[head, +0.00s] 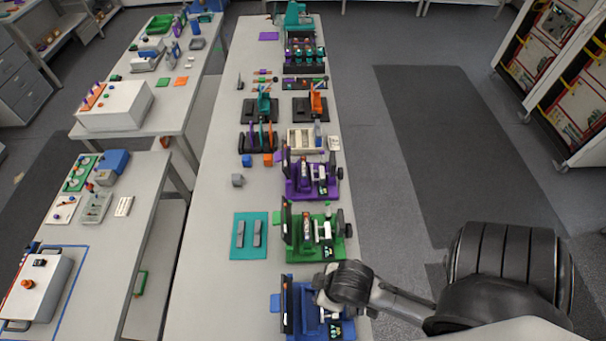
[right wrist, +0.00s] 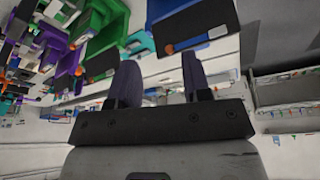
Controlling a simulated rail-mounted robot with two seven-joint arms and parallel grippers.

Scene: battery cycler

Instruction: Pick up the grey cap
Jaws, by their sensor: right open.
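Two slim grey bars (head: 239,234) lie on a teal mat (head: 264,250) nearer to me; I cannot tell for certain which grey piece is the cap. My right gripper (head: 325,297) is over the blue fixture (head: 296,326) at the near end of the bench, well to the near right of the grey block. In the right wrist view its two fingers (right wrist: 159,80) are apart with nothing between them. My left gripper is not in view.
A green fixture (head: 292,247) and a purple fixture (head: 296,190) stand along the bench's right edge. The bench's left side is mostly clear. A second bench stands to the left across a gap.

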